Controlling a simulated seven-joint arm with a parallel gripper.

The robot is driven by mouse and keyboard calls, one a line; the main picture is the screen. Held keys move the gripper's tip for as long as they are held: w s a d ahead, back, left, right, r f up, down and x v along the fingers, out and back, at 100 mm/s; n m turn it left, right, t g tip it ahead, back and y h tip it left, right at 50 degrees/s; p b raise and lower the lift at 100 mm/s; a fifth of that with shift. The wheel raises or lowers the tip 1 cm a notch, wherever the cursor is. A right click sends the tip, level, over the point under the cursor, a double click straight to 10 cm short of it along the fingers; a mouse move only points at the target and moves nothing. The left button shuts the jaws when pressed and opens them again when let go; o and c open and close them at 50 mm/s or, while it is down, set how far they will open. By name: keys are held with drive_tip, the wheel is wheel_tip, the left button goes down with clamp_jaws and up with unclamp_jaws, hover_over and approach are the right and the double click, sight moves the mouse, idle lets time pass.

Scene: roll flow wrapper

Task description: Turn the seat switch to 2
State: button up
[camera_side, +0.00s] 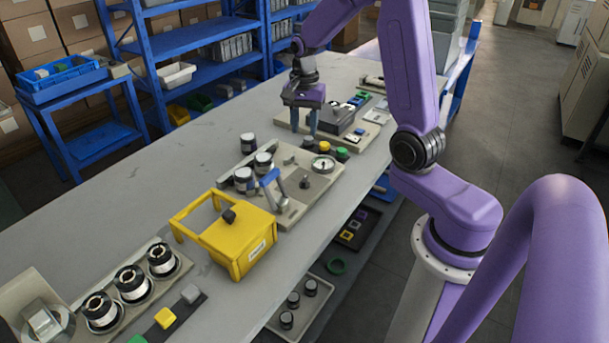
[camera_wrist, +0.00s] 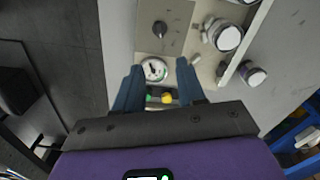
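A dark rotary knob (camera_side: 305,182) sits on a grey plate of the machine bed (camera_side: 290,215); it also shows near the top of the wrist view (camera_wrist: 160,28). I take it for the seat switch, but its number marks are too small to read. A round white dial with a dark pointer (camera_side: 323,163) is beside the plate; in the wrist view the dial (camera_wrist: 154,69) appears between my fingertips. My gripper (camera_side: 304,132) is open and empty, above the bench behind the knob. In the wrist view its two blue fingers (camera_wrist: 159,65) are spread apart.
Yellow and green buttons (camera_side: 342,153) sit close to the dial. A blue lever (camera_side: 271,187) and black-and-white rolls (camera_side: 243,180) stand left of the knob. A yellow guard (camera_side: 238,244) is nearer the camera.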

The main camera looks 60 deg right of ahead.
sight(304, 179)
wheel_tip(304, 179, down, 17)
drive_tip(key=shift+r, duration=0.2)
idle(0.4)
drive_tip(key=shift+c, duration=0.3)
clamp_jaws()
